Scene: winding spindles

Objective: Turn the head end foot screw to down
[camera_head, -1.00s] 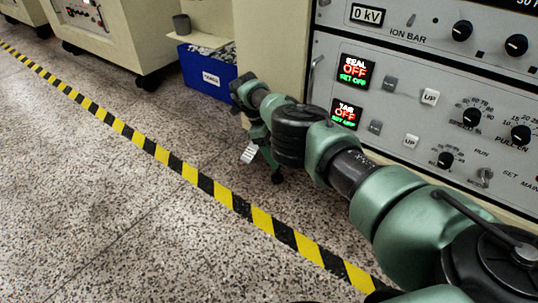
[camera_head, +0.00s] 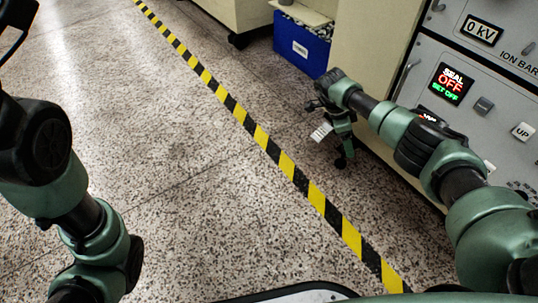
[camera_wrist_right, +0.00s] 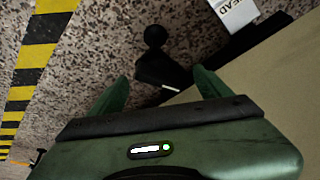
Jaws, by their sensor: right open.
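The foot screw (camera_wrist_right: 155,40) shows in the right wrist view as a black round knob on a dark, wider part. A white label (camera_wrist_right: 237,13) with letters ending in "EAD" is beside it, near the cabinet's dark lower edge. My right gripper (camera_wrist_right: 161,76) is open, with its two green fingers apart and the dark part of the screw ahead of the gap between them. In the head view my right gripper (camera_head: 340,118) hangs low by the cabinet, beside the white label (camera_head: 321,131). The screw is hard to make out there. My left arm is at the left; its fingers do not show.
The grey control panel (camera_head: 484,105) rises at the right, close to my right arm. A blue bin (camera_head: 302,47) stands on the floor beyond the gripper. A yellow and black floor stripe (camera_head: 273,150) runs past. The speckled floor (camera_head: 190,170) to its left is clear.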

